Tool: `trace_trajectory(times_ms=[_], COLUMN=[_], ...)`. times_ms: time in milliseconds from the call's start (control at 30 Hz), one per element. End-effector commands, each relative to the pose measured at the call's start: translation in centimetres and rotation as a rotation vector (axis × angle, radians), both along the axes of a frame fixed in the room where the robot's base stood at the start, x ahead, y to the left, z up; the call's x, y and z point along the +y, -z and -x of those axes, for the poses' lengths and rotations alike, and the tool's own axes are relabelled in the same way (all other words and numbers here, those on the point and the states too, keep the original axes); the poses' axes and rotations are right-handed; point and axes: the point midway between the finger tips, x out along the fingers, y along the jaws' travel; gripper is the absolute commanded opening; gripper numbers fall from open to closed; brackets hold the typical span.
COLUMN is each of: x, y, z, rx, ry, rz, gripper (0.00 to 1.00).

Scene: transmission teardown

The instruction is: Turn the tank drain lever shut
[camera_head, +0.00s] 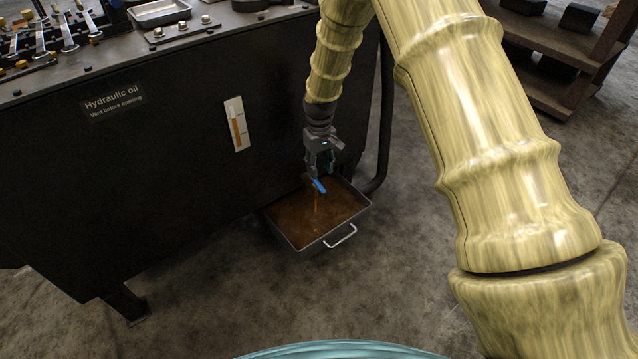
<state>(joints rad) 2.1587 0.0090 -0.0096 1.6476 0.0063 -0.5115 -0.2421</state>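The blue drain lever (319,186) is low on the right part of the dark tank (170,160), above a drain pan (296,246). A thin stream of oil (316,204) falls below the lever into the pan, which holds brown oil. My gripper (319,175) points down right at the lever, its fingers at or just above the blue handle. The fingers partly hide the lever and the valve behind it. I cannot tell whether they touch or grip it.
The pan has a metal handle (341,237) at its front. A sight gauge (237,124) and a "Hydraulic oil" label (112,102) are on the tank front. A dark pipe (384,120) runs down right of my gripper. A wooden shelf (560,60) stands at the upper right.

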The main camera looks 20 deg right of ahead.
Motion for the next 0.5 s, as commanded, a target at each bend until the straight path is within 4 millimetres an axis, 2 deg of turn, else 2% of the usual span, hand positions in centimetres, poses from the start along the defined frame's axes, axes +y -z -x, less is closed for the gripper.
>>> trace_trajectory(times_ms=[33,200,500], x=[0.0,0.0,0.0], y=[1.3,4.0,6.9], z=[0.1,0.0,0.0], rx=[0.002,0.001,0.0], ry=[0.0,0.001,0.0], rz=[0.0,0.0,0.0], gripper=[0.38,0.38,0.38])
